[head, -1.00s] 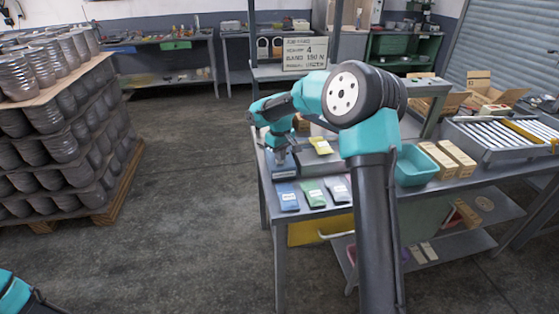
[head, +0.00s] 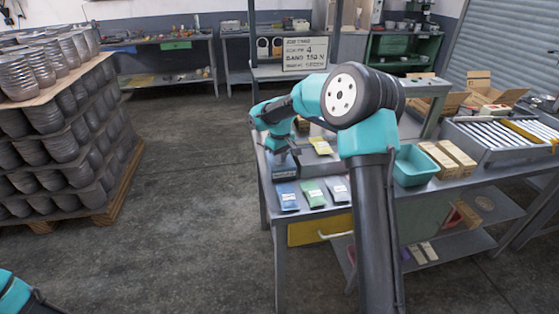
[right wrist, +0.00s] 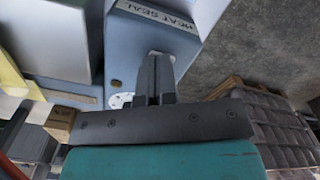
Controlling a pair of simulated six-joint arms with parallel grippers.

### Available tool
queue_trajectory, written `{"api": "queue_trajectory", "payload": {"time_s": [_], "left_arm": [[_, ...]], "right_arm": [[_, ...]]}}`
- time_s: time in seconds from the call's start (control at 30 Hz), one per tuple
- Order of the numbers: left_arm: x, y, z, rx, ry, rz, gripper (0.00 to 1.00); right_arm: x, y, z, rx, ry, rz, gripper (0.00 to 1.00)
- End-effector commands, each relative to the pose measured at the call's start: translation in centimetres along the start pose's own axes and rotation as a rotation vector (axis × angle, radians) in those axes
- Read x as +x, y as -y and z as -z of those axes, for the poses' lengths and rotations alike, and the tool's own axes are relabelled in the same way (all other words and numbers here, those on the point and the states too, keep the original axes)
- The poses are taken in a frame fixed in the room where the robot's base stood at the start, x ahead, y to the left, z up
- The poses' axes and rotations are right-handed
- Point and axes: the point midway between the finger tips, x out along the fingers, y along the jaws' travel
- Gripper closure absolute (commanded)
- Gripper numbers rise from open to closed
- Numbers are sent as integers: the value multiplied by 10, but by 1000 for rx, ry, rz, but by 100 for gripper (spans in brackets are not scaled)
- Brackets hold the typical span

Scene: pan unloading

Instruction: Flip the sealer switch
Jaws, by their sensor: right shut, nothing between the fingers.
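The sealer is a blue-grey box (head: 284,168) at the left end of the workbench. In the right wrist view the sealer (right wrist: 160,38) carries a label reading HEAT SEAL. My right gripper (head: 277,149) is at the sealer's top in the head view. In the right wrist view my right gripper (right wrist: 155,75) is shut and empty, its fingers over the sealer's face. A white round part (right wrist: 121,101) shows beside the fingers. I cannot make out the switch; the fingers may hide it. My left gripper is out of view.
Blue (head: 287,197), green (head: 312,193) and white (head: 337,190) packets lie along the bench front. A yellow packet (head: 321,146) lies behind them. A teal bin (head: 415,166) and cardboard boxes (head: 458,158) stand to the right. Open floor (head: 195,190) lies left of the bench.

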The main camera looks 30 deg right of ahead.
Motion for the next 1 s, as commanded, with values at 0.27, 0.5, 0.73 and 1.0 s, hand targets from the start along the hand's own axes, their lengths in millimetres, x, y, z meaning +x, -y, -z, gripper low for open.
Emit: {"api": "queue_trajectory", "payload": {"time_s": [0.27,0.5,0.73,1.0], "left_arm": [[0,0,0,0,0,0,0],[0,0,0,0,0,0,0],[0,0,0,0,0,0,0],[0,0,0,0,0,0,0]], "right_arm": [[-5,0,0,0,-2,-1,100],[-20,0,0,0,-1,-1,100],[-35,0,0,1,-1,-1,100],[-51,0,0,0,-1,0,100]]}}
